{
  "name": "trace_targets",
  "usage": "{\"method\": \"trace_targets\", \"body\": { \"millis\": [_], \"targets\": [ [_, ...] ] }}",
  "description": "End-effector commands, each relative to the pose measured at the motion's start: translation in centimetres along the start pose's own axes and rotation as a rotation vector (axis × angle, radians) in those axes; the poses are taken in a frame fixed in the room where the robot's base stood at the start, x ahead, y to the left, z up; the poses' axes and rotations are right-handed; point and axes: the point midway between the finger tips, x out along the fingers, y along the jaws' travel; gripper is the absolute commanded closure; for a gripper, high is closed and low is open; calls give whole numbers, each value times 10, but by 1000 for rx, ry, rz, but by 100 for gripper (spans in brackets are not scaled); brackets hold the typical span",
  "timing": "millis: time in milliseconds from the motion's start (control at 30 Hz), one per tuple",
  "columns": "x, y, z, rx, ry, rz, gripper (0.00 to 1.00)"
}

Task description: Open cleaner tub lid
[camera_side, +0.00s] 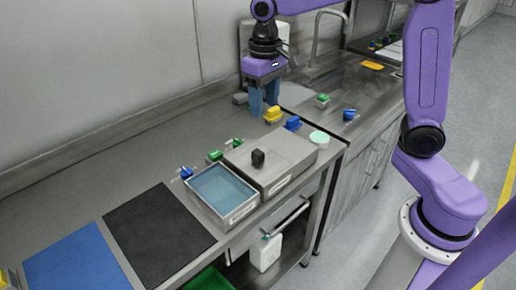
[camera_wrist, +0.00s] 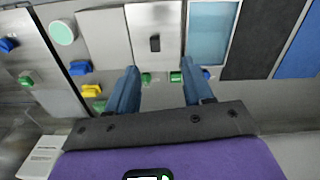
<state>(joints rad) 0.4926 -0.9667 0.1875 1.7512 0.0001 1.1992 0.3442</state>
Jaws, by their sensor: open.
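The cleaner tub appears to be the steel box with a flat lid (camera_side: 270,158) and a black knob (camera_side: 258,157) in the side view. The lid is on. In the wrist view the lid (camera_wrist: 154,22) and its knob (camera_wrist: 155,43) lie beyond the fingertips. An open tub of blue liquid (camera_side: 222,190) stands to its left; it also shows in the wrist view (camera_wrist: 210,35). My gripper (camera_side: 264,108) is open and empty above the back of the counter, behind the lidded tub.
Yellow (camera_side: 273,115), blue (camera_side: 293,123) and green (camera_side: 214,155) small parts sit around the tubs. A pale green round piece (camera_side: 319,138) lies right of the lid. Black (camera_side: 160,235) and blue (camera_side: 78,262) mats cover the left counter. A sink with a tap (camera_side: 318,40) is at the back right.

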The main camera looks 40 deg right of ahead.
Motion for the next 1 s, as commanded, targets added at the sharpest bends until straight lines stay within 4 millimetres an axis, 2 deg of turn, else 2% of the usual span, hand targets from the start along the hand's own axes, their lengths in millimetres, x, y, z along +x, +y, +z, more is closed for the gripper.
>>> {"method": "trace_targets", "body": {
  "millis": [33,133,367,567,1000],
  "targets": [
    [-1,5,-11,43,-2,1,49],
    [-2,12,-24,98,-3,1,49],
    [4,17,-32,132,-5,2,49],
    [34,17,-31,131,-9,4,49],
    [117,17,-30,130,-8,4,49]
  ]
}}
